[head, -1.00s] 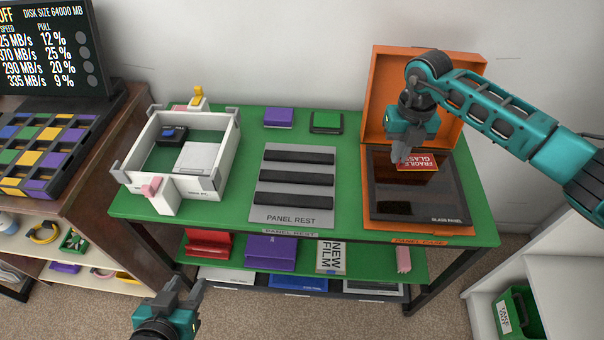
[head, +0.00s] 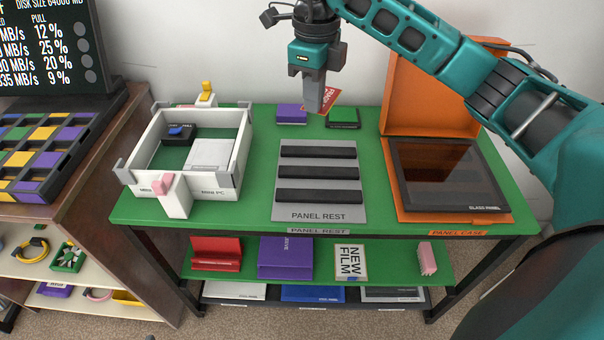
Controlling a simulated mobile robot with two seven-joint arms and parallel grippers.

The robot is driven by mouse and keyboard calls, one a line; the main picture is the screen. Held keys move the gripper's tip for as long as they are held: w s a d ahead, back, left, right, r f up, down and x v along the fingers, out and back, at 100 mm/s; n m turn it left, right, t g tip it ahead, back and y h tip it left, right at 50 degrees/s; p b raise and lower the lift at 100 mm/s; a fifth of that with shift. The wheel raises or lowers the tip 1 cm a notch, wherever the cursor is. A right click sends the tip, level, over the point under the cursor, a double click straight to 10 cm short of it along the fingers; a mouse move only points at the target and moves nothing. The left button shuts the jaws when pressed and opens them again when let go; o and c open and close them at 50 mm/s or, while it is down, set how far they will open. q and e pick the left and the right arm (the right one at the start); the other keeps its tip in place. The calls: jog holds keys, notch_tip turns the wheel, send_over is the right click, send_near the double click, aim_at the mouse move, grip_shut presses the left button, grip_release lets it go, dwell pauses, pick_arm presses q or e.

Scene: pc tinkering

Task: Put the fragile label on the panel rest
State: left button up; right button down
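The red fragile label (head: 331,97) is in the grip of my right gripper (head: 316,103), partly hidden by the fingers and seen tilted. The gripper is shut on it and held above the back of the green table, up and behind the panel rest. The panel rest (head: 318,208) is a grey board with three black bars, lying flat and empty in the middle of the table. The glass panel (head: 445,172) lies dark in the open orange panel case (head: 420,95) on the right, with no label on it. My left gripper is out of view.
A white PC case (head: 241,160) stands on the left of the table. A purple box (head: 291,112) and a green box (head: 343,117) sit behind the panel rest, below my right gripper. A shelf below holds several boxes, including a white NEW FILM box (head: 350,262).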

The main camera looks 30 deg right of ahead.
notch_tip(320, 180, down, 19)
jog(key=shift+f+b, duration=0.1)
jog(key=shift+b, duration=0.95)
